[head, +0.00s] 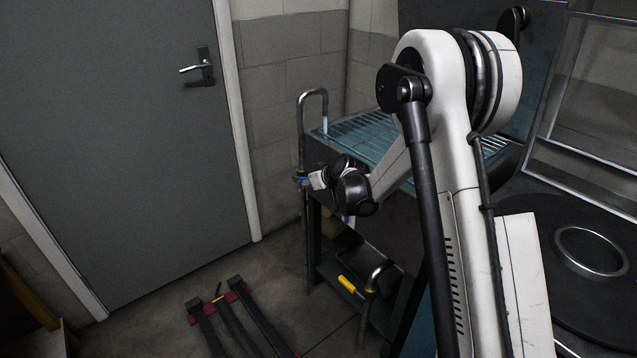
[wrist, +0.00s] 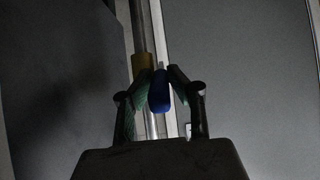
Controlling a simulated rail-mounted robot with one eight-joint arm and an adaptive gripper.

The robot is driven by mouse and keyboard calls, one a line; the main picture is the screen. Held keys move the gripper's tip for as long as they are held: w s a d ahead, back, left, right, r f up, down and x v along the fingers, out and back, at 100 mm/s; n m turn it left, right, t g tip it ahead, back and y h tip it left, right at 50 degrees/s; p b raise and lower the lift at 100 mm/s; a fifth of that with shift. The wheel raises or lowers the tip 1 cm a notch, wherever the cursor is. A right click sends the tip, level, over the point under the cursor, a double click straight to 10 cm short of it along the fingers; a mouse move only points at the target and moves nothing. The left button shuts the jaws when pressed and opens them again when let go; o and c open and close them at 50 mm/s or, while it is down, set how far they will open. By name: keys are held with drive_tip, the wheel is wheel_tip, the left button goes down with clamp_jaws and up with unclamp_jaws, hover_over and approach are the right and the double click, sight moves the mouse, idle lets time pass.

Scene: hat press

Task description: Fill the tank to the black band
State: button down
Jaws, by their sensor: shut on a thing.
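A curved metal tap pipe (head: 301,125) stands at the near left corner of a blue-green basin with a wire grate (head: 365,130). A pale bluish streak (head: 325,124) shows under the spout; I cannot tell if it is running water. My gripper (head: 313,181) is at the pipe's lower part. In the wrist view my gripper (wrist: 158,80) has its green-padded fingers on both sides of the tap's blue handle (wrist: 158,94), shut on it. A brass-coloured fitting (wrist: 142,62) sits on the pipe behind. I cannot make out a tank with a black band.
A grey door (head: 120,130) is at the left. A lower shelf (head: 345,285) with a yellow item (head: 347,284) is under the basin. Dark rails with red ends (head: 232,315) lie on the floor. A metal ring (head: 591,251) lies on a dark round surface at right.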

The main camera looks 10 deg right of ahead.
idle(0.3)
drive_tip(key=c, duration=1.6)
unclamp_jaws()
drive_tip(key=shift+c, duration=0.2)
drive_tip(key=v, duration=1.2)
